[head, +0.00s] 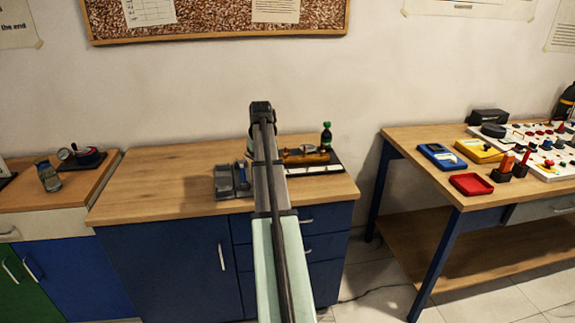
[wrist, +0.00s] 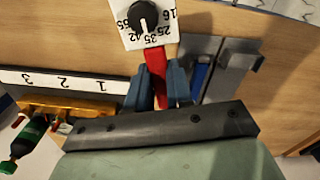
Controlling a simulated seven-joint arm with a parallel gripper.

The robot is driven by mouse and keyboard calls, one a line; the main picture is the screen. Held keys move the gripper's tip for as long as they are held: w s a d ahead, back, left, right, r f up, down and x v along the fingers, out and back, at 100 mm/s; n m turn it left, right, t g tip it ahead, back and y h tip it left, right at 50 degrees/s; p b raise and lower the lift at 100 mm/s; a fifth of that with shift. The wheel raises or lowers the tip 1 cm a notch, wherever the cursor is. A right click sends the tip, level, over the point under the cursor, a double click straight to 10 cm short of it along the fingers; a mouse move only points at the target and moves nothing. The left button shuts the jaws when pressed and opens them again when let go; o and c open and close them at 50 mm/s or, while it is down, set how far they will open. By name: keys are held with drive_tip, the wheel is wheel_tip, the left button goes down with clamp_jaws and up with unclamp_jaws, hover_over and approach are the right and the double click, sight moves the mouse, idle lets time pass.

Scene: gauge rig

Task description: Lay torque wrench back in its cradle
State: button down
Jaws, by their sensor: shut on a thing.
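The torque wrench shows as a red bar (wrist: 155,70) in the wrist view. My gripper (wrist: 158,82) has its two dark blue fingers shut on either side of this bar. The bar's far end meets a white dial plate with a black knob (wrist: 143,15); I cannot tell whether they are joined. The grey cradle (wrist: 232,85) lies just right of the fingers, with a blue strip in one slot and a dark block at its end. In the head view the cradle (head: 224,181) sits on the bench, left of my arm; my gripper and the wrench are hidden behind the arm.
A numbered white strip (wrist: 60,82) and an orange block (wrist: 88,107) with a green bottle (wrist: 30,135) are left of the fingers in the wrist view. The bench's left part (head: 150,185) is clear. A second table (head: 400,145) with coloured trays stands at right.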

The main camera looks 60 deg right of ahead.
drive_tip(key=w+a+m, duration=0.1)
drive_tip(key=w+a, duration=0.2)
drive_tip(key=w, duration=0.4)
drive_tip(key=w+a+m, duration=0.1)
drive_tip(key=w+a, duration=0.2)
drive_tip(key=w, duration=0.5)
drive_tip(key=shift+w+r+m, duration=0.15)
drive_tip(key=shift+m, duration=0.25)
drive_tip(key=shift+f, duration=0.2)
drive_tip(key=shift+f, duration=3.3)
drive_tip(key=c, duration=0.9)
unclamp_jaws()
drive_tip(key=shift+c, duration=0.2)
